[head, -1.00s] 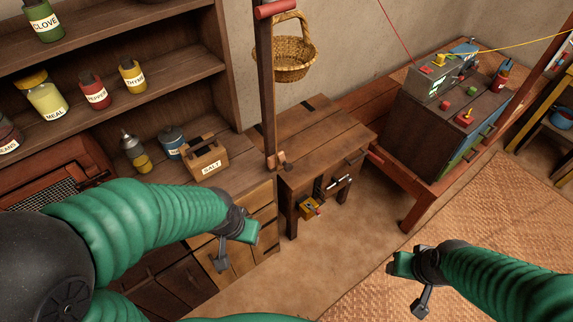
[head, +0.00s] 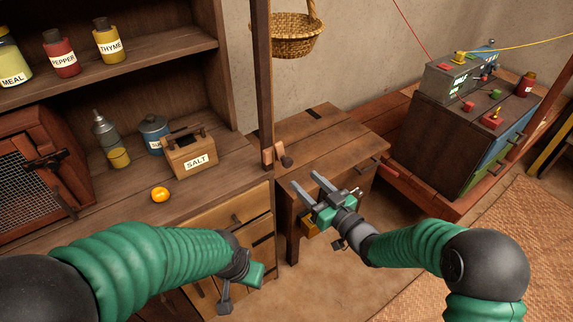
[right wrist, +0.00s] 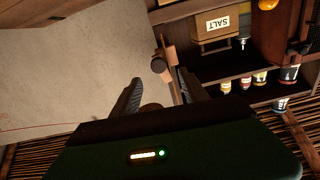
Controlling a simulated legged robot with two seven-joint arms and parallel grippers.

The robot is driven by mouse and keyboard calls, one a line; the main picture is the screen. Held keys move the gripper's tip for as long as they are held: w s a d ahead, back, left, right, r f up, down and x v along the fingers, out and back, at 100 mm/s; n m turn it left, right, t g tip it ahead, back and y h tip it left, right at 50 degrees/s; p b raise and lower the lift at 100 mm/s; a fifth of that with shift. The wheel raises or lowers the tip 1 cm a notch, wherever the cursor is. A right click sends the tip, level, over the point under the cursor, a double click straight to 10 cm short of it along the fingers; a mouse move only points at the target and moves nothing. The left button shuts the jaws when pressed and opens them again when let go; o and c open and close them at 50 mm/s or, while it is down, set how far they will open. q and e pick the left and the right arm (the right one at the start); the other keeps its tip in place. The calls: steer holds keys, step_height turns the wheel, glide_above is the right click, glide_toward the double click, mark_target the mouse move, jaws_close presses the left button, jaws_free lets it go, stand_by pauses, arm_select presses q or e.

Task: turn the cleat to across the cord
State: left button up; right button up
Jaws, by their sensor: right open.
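The cleat appears to be the small wooden piece with a dark round knob (head: 275,155), low on the upright post. It also shows in the right wrist view (right wrist: 167,58), ahead of the fingers. My right gripper (head: 307,180) is open and empty, below and slightly right of the cleat, fingers pointing up towards it. In the right wrist view its two fingers (right wrist: 157,80) stand apart with the knob just beyond the gap, not held. I cannot make out a cord at the cleat.
The post (head: 262,80) rises beside the shelf, with a hanging basket (head: 285,38) behind it. A salt box (head: 192,158) and an orange ball (head: 160,194) are on the left counter. A small table (head: 320,135) stands behind my right gripper. A cabinet (head: 450,140) with switches stands right.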

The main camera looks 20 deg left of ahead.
mark_target(290, 164)
steer(key=x, duration=1)
steer(key=shift+w, duration=0.25)
steer(key=shift+d, duration=0.1)
jaws_close()
